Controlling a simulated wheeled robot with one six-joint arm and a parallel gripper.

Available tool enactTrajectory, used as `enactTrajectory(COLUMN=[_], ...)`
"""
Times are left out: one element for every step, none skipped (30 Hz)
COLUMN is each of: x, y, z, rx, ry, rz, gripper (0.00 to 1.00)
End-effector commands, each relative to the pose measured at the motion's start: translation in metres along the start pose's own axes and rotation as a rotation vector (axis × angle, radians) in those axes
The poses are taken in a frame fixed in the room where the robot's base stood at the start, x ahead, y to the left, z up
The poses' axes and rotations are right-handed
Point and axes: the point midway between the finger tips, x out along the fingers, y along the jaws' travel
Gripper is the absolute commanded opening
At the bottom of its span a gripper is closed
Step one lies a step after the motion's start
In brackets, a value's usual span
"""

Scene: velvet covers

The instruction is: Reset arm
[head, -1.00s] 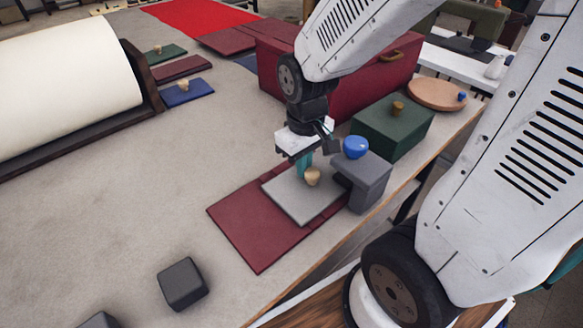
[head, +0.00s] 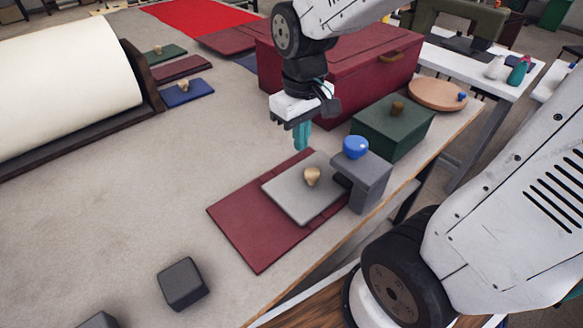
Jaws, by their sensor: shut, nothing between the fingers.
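My gripper (head: 301,138) hangs above the table in the head view, its teal fingers pointing down. It is shut and empty. Below it and a little to the right, a grey square plate (head: 290,196) with a small tan knob (head: 312,176) lies on a dark red velvet cover (head: 245,225). The fingers are clear of the plate and the knob.
A grey block (head: 370,185) with a blue ball-shaped knob (head: 356,147) stands right of the plate. A green box (head: 393,125) and a large dark red case (head: 350,75) stand behind. A dark grey cube (head: 183,284) sits front left. The table's middle left is clear.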

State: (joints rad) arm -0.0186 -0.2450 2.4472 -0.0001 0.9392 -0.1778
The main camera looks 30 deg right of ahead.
Motion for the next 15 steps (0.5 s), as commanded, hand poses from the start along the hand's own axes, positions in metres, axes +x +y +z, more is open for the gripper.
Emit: enactTrajectory(x=[0.000,0.000,0.000,0.000,0.000,0.000,0.000,0.000,0.000,0.000,0.000,0.002,0.001,-0.003,-0.008], y=[0.000,0.000,0.000,0.000,0.000,0.000,0.000,0.000,0.000,0.000,-0.001,-0.002,-0.003,-0.004,-0.005], z=[0.000,0.000,0.000,0.000,0.000,0.000,0.000,0.000,0.000,0.001,0.003,0.009,0.016,0.022,0.031], rx=[0.000,0.000,0.000,0.000,0.000,0.000,0.000,0.000,0.002,0.007,0.015,0.031,0.044,0.058,0.073], ry=[0.000,0.000,0.000,0.000,0.000,0.000,0.000,0.000,0.000,-0.004,-0.015,-0.040,-0.057,-0.063,-0.068], rz=[0.000,0.000,0.000,0.000,0.000,0.000,0.000,0.000,0.000,-0.001,-0.003,-0.006,-0.008,-0.009,-0.009], gripper=[0.00,0.00,0.00,0.00,0.00,0.00,0.00,0.00,0.00,0.00,0.00,0.00,0.00,0.00,0.00])
